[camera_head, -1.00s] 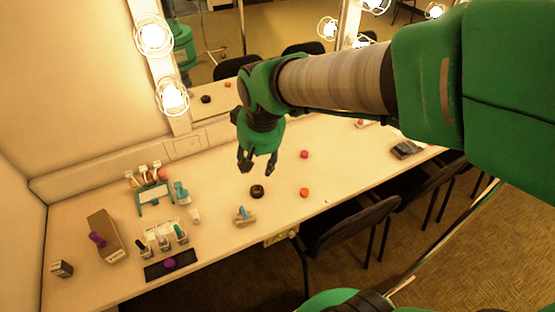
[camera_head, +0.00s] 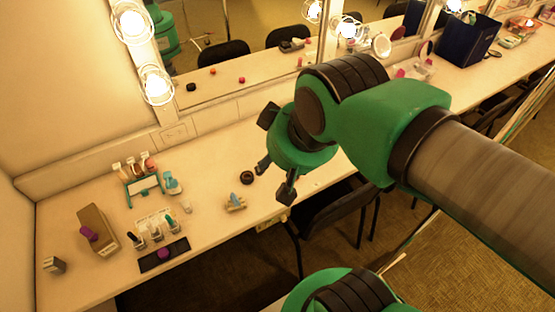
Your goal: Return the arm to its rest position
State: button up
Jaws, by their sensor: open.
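My gripper (camera_head: 274,180) is at the end of my green arm, over the front part of the counter (camera_head: 90,205). Its dark fingers are spread apart and nothing is between them. A black round piece (camera_head: 247,177) lies on the counter just left of the fingers. A small stand with a blue item (camera_head: 235,202) sits left of the lower finger. My arm comes in from the right and hides part of the counter behind it.
On the left stand a cardboard box (camera_head: 97,229), a bottle rack (camera_head: 153,227), a dark mat (camera_head: 165,255) and a teal-framed stand (camera_head: 143,187). A black chair (camera_head: 330,215) is below the front edge. A dark blue bin (camera_head: 468,40) stands far right. Lit mirrors line the back.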

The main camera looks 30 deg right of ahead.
jog(key=shift+f+b, duration=0.45)
